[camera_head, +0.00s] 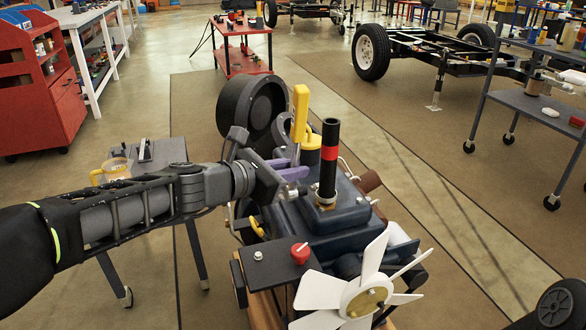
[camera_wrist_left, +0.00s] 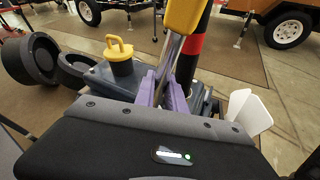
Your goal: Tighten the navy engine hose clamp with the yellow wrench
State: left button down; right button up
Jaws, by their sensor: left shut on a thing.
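The yellow wrench stands nearly upright, its yellow handle (camera_head: 300,112) pointing up. My left gripper (camera_head: 288,170) is shut on it with purple fingers. In the left wrist view the fingers (camera_wrist_left: 170,92) close around the metal part below the yellow handle (camera_wrist_left: 184,14). The navy engine (camera_head: 345,212) lies below and to the right of the gripper. A black upright pipe with a red band (camera_head: 329,152) rises from it, just right of the wrench. My right gripper is not in view.
A white fan (camera_head: 362,292) and a red knob (camera_head: 300,252) are at the engine's front. A yellow cap (camera_wrist_left: 119,50) sits on the engine behind the gripper. A grey side table (camera_head: 172,152) holds a mug (camera_head: 117,168).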

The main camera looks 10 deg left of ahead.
pick_arm(q)
jog(key=shift+w+d+r, duration=0.1)
jog(key=shift+w+d, duration=0.35)
jog(key=shift+d, duration=0.3)
dwell(0.4)
jog(key=c, duration=2)
grip_release()
grip_shut()
jog(key=m+b, duration=0.1)
jog(key=b, duration=0.3)
jog(key=shift+s+d+t, duration=0.3)
jog(key=shift+s+d, duration=0.05)
jog(key=shift+d, duration=0.05)
